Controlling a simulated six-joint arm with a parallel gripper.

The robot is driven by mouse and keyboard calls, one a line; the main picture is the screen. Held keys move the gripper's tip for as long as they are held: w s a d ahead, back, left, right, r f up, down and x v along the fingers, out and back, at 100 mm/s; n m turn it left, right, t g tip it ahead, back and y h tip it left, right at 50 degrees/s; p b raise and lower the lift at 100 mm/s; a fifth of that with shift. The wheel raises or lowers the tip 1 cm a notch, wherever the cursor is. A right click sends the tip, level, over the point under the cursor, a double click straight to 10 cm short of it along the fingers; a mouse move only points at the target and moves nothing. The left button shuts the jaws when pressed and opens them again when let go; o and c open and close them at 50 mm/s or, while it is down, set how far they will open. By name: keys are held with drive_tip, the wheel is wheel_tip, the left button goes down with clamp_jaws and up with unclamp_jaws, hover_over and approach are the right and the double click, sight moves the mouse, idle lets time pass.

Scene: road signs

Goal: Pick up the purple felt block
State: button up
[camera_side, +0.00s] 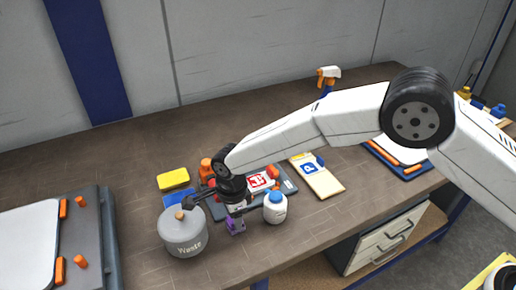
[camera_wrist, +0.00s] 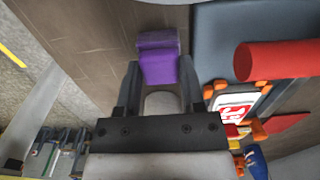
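The purple felt block (camera_side: 235,225) stands on the brown table below my gripper (camera_side: 237,211), between the grey waste canister and the white bottle. In the wrist view the block (camera_wrist: 158,62) shows at and just beyond the fingertips. My gripper (camera_wrist: 160,75) is open, with one finger on each side of the block's near part. I cannot tell whether either finger touches it. In the side view my wrist and gripper hide the fingertips.
The waste canister (camera_side: 183,233) stands close on the left and a blue-capped white bottle (camera_side: 275,208) close on the right. Behind are a yellow sponge (camera_side: 173,179) and a dark tray (camera_side: 284,185). A red cylinder (camera_wrist: 275,60) shows right in the wrist view.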

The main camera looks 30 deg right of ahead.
clamp_jaws()
drive_tip(key=shift+r, duration=0.1)
drive_tip(key=shift+r, duration=0.45)
wheel_tip(320, 180, up, 2)
drive_tip(key=s+d+r, duration=0.6)
drive_tip(key=s+r, duration=0.4)
drive_tip(key=s, duration=0.2)
drive_tip(key=shift+d, duration=0.4)
drive_tip(key=shift+s, duration=0.1)
